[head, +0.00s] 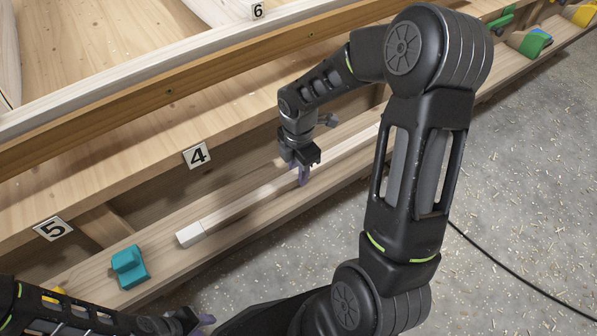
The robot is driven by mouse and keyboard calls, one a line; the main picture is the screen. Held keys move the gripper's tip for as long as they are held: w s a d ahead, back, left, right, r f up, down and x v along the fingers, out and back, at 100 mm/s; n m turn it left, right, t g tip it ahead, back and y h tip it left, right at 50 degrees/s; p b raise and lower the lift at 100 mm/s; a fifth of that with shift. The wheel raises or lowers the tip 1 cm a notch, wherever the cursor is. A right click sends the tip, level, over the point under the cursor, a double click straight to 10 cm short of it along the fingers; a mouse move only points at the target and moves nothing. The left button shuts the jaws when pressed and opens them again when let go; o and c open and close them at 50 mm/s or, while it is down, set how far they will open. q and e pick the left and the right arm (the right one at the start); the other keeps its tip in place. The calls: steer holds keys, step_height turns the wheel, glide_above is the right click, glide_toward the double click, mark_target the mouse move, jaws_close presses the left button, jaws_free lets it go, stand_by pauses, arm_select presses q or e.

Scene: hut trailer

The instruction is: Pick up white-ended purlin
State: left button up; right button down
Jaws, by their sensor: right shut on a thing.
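The white-ended purlin (245,202) is a long pale wooden bar with a white block-like end (191,234) at its lower left. It lies along the lower ledge of the wooden bench, and I cannot tell whether it is raised off the ledge. My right gripper (303,174) points down over the bar's middle, its purple fingers shut on it. The far part of the bar runs on behind my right arm. My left gripper (204,324) is low at the picture's bottom edge, apart from the purlin; its fingers are only partly seen.
The lower ledge (150,245) also bears a teal clamp-like block (129,267), near the white end. A green block (535,43) sits far right. A black cable (515,272) crosses the chip-strewn floor.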

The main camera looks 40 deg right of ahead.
step_height(320, 180, up, 10)
steer(key=p, duration=0.2)
steer(key=shift+p, duration=0.35)
stand_by(1.1)
step_height(320, 180, up, 6)
steer(key=p, duration=0.8)
